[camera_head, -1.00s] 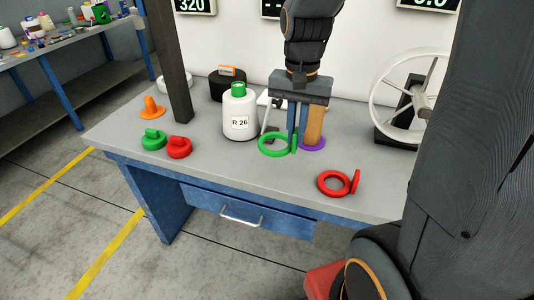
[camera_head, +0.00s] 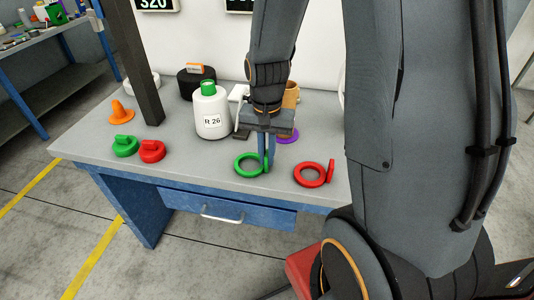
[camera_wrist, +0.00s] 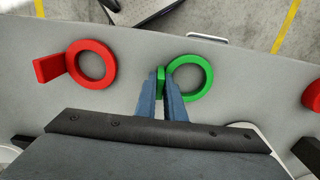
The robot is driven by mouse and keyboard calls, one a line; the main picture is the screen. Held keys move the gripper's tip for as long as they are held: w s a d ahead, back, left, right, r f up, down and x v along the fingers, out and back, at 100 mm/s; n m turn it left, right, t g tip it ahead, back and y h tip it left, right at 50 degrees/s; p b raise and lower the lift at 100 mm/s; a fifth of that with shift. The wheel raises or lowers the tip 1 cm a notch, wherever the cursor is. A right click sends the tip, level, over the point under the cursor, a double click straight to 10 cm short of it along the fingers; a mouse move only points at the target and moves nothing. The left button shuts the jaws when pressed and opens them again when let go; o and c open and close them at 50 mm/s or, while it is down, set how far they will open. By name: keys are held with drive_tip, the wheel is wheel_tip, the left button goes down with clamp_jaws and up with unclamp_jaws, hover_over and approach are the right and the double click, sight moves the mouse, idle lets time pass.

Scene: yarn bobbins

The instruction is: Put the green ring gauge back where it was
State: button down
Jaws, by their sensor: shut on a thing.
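The green ring gauge (camera_head: 248,175) is near the front of the bench, between the white bottle and the red ring gauge (camera_head: 308,185). My gripper (camera_head: 266,164) points down and is shut on the green gauge's upright tab. In the wrist view, the fingers (camera_wrist: 163,85) pinch that tab, and the green ring (camera_wrist: 208,78) lies flat to its right. I cannot tell whether the ring touches the bench or hangs just above it. The red ring gauge (camera_wrist: 110,64) lies to the left in the wrist view, apart from the green one.
A white bottle (camera_head: 212,120) with a green cap stands behind left. A tan bobbin on a purple base (camera_head: 287,135) is behind my gripper. Green (camera_head: 125,147) and red (camera_head: 151,151) plugs and an orange piece (camera_head: 121,113) sit left. Bare bench (camera_head: 195,165) lies between.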

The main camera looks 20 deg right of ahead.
drive_tip(key=shift+f, duration=0.15)
drive_tip(key=c, duration=1.8)
unclamp_jaws()
drive_tip(key=shift+c, duration=0.2)
wheel_tip(320, 180, up, 12)
drive_tip(key=b, duration=0.2)
drive_tip(key=s+a+f+n+t, duration=0.1)
drive_tip(key=s+a+f+n, duration=0.2)
drive_tip(key=s+f+n, duration=0.3)
drive_tip(key=shift+s+a+f+n, duration=0.25)
drive_tip(key=shift+a+f+n, duration=0.1)
drive_tip(key=shift+f+n, duration=0.3)
